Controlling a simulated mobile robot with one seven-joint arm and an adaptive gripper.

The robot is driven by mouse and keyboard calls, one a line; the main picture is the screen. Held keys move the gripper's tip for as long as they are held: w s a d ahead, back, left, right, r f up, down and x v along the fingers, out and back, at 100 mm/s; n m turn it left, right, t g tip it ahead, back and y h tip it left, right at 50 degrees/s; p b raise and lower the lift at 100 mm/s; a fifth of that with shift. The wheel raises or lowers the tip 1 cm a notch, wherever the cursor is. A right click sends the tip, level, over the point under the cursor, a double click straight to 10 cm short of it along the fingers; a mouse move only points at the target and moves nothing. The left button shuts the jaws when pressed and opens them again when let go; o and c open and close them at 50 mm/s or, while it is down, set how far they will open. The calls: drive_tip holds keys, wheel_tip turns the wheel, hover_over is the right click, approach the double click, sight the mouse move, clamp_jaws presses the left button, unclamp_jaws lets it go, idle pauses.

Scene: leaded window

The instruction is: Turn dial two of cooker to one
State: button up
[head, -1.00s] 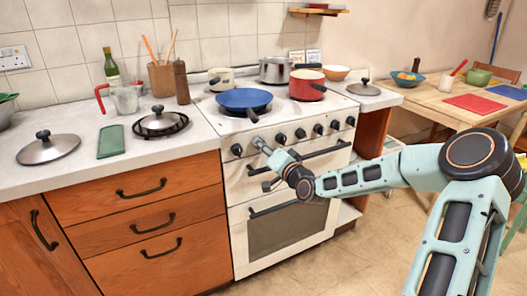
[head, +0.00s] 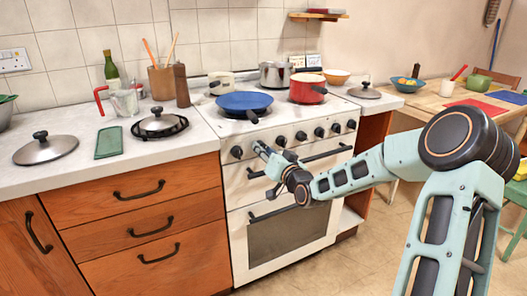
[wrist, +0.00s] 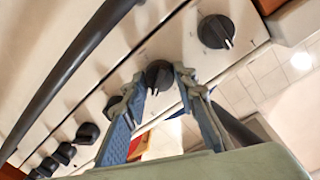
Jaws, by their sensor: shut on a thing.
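The white cooker (head: 236,190) stands in the middle of the head view, with a row of black dials on its front panel. The leftmost dial (head: 237,152) is free; it also shows at the upper right of the wrist view (wrist: 215,31). My gripper (head: 259,148) is at the second dial from the left, which it hides in the head view. In the wrist view the second dial (wrist: 158,72) sits between the two blue fingertips of my gripper (wrist: 160,82), which are shut on it. I cannot read its setting clearly.
The oven door handle (head: 327,155) runs just below the dials, close to my gripper. A blue pan (head: 243,101) on the hob has its handle pointing forward above the gripper. A red pot (head: 307,88) stands to the right. The floor in front is clear.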

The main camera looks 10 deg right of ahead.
drive_tip(key=o, duration=1.2)
drive_tip(key=shift+c, duration=0.2)
drive_tip(key=v, duration=1.2)
